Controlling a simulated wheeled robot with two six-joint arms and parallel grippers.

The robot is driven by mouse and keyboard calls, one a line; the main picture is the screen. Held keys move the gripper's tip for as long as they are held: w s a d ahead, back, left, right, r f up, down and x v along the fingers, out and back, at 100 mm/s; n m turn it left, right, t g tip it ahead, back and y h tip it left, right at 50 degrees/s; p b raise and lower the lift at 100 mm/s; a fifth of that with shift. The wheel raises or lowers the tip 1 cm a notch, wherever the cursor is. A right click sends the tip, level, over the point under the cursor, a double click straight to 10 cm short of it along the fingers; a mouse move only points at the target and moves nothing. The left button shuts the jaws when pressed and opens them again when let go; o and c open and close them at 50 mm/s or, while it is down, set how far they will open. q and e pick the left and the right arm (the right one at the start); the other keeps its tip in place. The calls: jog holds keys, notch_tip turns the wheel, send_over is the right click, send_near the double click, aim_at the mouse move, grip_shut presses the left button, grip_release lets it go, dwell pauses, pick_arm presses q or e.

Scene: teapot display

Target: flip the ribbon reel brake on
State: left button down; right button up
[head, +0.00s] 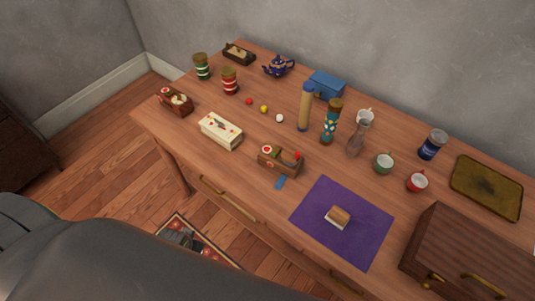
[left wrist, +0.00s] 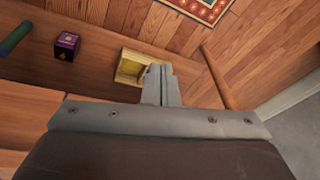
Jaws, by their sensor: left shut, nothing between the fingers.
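A small wooden holder (head: 280,160) with a round red-and-white part, a red ball-like knob and a blue strip (head: 280,183) at its front stands near the table's front edge. A similar wooden piece (head: 176,101) with red parts stands at the table's left end. I cannot tell for certain which is the ribbon reel, and the brake is too small to make out. My left gripper (left wrist: 161,85) shows in the left wrist view with its fingers together and empty, apart from both pieces. I do not make out either gripper in the head view.
A cream box (head: 221,131) stands left of the wooden holder; a purple mat (head: 342,235) lies to its right. Tall bottles, mugs and a large wooden box (head: 465,258) crowd the right. The wrist view shows a purple box (left wrist: 66,46) and a yellow-lined box (left wrist: 131,67).

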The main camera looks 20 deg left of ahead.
pick_arm(q)
jog(key=w+d+r+t, duration=0.1)
jog(key=w+d+r, duration=0.1)
jog(key=r, duration=0.4)
jog(key=w+d+r+t, duration=0.1)
jog(key=w+r, duration=0.1)
jog(key=r, duration=0.5)
jog(key=w+d+r+m+t+h, duration=0.1)
jog(key=w+d+r+t, duration=0.3)
jog(key=w, duration=0.5)
jog(key=w+d+r+m+t+h, duration=0.1)
jog(key=w+d+r+t+h, duration=0.1)
jog(key=w+d, duration=0.4)
jog(key=w+r+t, duration=0.1)
jog(key=w+t, duration=0.1)
jog(key=w, duration=0.1)
jog(key=shift+d+r+t+h, duration=0.15)
jog(key=shift+r+t+h, duration=0.25)
jog(key=p, duration=0.2)
send_over(275, 152)
jog(key=s, duration=0.3)
jog(key=f, duration=0.3)
jog(key=shift+a+f+m, duration=0.15)
jog(key=shift+a+m, duration=0.1)
jog(key=shift+m, duration=0.05)
notch_tip(275, 152, down, 4)
jog(key=shift+r+b, duration=0.25)
jog(key=shift+b, duration=0.05)
jog(key=shift+s+f, duration=0.1)
jog(key=shift+f, duration=0.3)
